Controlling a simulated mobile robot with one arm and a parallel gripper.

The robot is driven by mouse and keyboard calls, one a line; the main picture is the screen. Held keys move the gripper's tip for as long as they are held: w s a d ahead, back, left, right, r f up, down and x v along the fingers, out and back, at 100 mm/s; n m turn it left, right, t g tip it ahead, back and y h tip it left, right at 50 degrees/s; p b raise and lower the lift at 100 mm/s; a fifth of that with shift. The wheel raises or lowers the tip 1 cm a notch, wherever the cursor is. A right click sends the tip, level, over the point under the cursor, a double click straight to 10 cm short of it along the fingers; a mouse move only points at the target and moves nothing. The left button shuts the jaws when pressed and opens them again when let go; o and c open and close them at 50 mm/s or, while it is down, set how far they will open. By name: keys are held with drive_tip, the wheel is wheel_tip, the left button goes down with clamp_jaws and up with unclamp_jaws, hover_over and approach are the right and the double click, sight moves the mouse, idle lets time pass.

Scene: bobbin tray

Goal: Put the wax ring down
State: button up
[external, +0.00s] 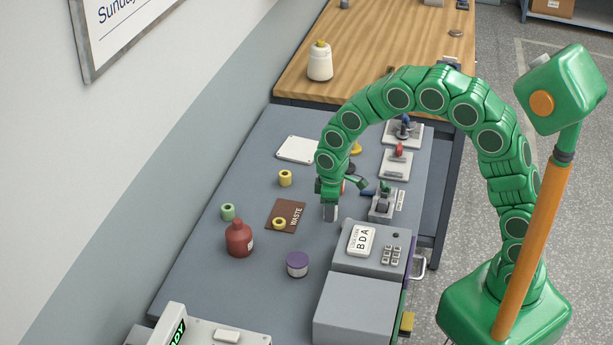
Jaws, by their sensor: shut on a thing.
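My gripper (330,205) points down over the grey workbench (190,275), at the right of the brown mat marked WASTE (291,209). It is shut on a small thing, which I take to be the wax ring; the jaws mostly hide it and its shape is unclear. A grey end shows at the bottom of the gripper, and I cannot tell whether it touches the bench.
A red bottle (239,240) and a purple-lidded jar (297,264) stand in front. A grey machine with a BDA label (361,241) is close at the right. Small fixtures (397,162) line the right edge. A white plate (297,149) lies behind. The bench's left front is clear.

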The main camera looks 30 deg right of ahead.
sight(327, 227)
drive_tip(key=shift+w+a+f, duration=0.25)
drive_tip(key=shift+w+f, duration=0.1)
drive_tip(key=shift+f, duration=1.7)
drive_tip(key=shift+f, duration=0.1)
drive_tip(key=o, duration=0.8)
drive_tip(key=shift+c, duration=0.2)
wheel_tip(327, 227, up, 12)
